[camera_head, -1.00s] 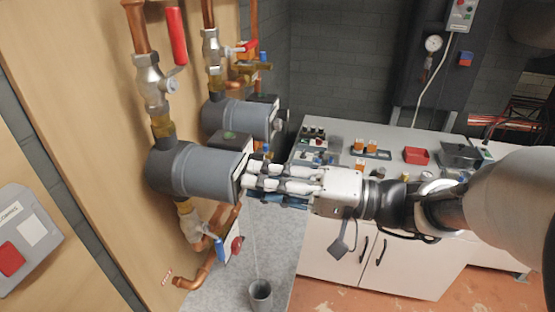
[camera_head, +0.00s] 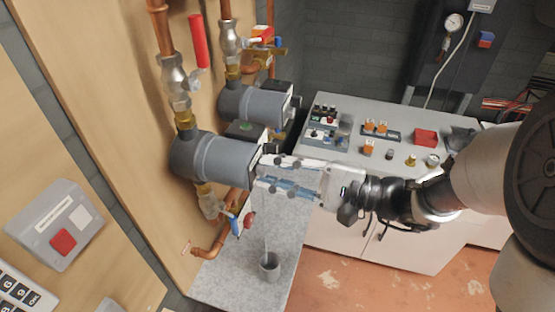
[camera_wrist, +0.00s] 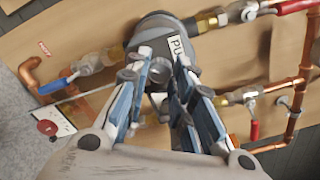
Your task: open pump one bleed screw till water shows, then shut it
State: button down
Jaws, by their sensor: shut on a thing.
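The nearer grey pump (camera_head: 215,160) sits on a copper pipe run along the wooden panel. My gripper (camera_head: 262,168) reaches its front face from the right. In the wrist view its blue-and-white fingers (camera_wrist: 162,92) close around a small round bleed screw (camera_wrist: 158,99) on the pump face. A pump label (camera_wrist: 177,46) reads "PU"; its number is hidden. A thin pale line drops from below the pump front to a grey cup (camera_head: 270,267); I cannot tell if it is water or a thin tube.
A second grey pump (camera_head: 252,104) stands behind the first. A red valve lever (camera_head: 198,41) rises above the nearer pump, and a blue-handled valve (camera_head: 238,222) is below it. A white bench (camera_head: 385,205) with small parts stands behind my arm. A control box (camera_head: 58,228) is at left.

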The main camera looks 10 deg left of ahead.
jog(key=m+p, duration=0.5)
jog(key=shift+r+m, duration=0.15)
jog(key=shift+m, duration=0.15)
jog(key=m+p, duration=0.3)
jog(key=shift+m+p, duration=0.3)
jog(key=shift+f, duration=0.25)
jog(key=c, duration=1.4)
grip_release()
jog(key=shift+o, duration=0.2)
jog(key=s+d, duration=0.1)
jog(key=d, duration=1.1)
